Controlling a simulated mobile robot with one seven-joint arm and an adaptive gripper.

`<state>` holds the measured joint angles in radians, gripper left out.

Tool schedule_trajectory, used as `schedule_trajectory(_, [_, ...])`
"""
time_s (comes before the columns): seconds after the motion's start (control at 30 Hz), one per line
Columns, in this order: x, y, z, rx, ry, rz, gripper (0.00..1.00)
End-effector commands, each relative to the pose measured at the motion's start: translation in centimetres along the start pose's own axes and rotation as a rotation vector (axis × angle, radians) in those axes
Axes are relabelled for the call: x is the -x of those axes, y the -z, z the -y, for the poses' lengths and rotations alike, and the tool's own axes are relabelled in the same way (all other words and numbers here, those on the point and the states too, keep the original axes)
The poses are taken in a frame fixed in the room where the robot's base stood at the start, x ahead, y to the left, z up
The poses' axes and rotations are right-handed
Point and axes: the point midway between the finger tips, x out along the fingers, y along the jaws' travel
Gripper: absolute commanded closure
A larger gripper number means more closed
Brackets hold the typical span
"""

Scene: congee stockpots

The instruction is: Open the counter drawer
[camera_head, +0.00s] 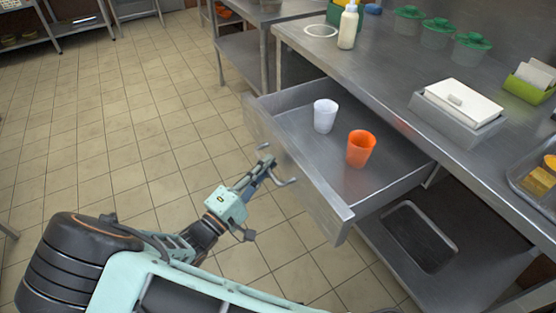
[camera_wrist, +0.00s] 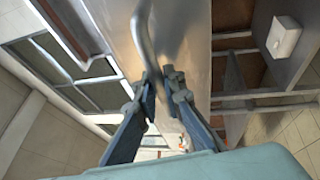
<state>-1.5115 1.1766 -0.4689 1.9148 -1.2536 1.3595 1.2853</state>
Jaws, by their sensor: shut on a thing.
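The counter drawer (camera_head: 338,195) is metal and stands pulled well out from under the steel counter (camera_head: 385,75). A white cup (camera_head: 324,115) and an orange cup (camera_head: 361,148) stand upright inside it. My gripper (camera_head: 268,171) is at the drawer's front, at the curved metal handle (camera_head: 284,182). In the wrist view, the fingers of my gripper (camera_wrist: 163,82) are closed around the handle bar (camera_wrist: 145,40). Part of the handle is hidden by the fingers.
A white-lidded container (camera_head: 462,103), a squeeze bottle (camera_head: 348,25) and green-lidded containers (camera_head: 437,33) stand on the counter. A lower shelf (camera_head: 480,265) holds a dark tray (camera_head: 418,236) beneath the drawer. Open tiled floor (camera_head: 140,110) lies left of the drawer.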

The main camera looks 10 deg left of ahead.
Motion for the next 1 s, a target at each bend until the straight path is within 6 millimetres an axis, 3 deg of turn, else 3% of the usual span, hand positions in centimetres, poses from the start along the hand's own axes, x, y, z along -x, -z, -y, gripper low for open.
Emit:
schedule_trajectory(0.47, [0.45,0.23,-0.10,0.000,0.000,-0.001,1.00])
schedule_trajectory(0.5, [0.44,0.23,-0.11,0.000,0.000,-0.001,0.88])
schedule_trajectory(0.63, [0.43,0.23,-0.10,-0.001,0.000,-0.001,0.74])
schedule_trajectory(1.0, [0.95,0.26,-0.07,-0.001,0.001,-0.002,0.73])
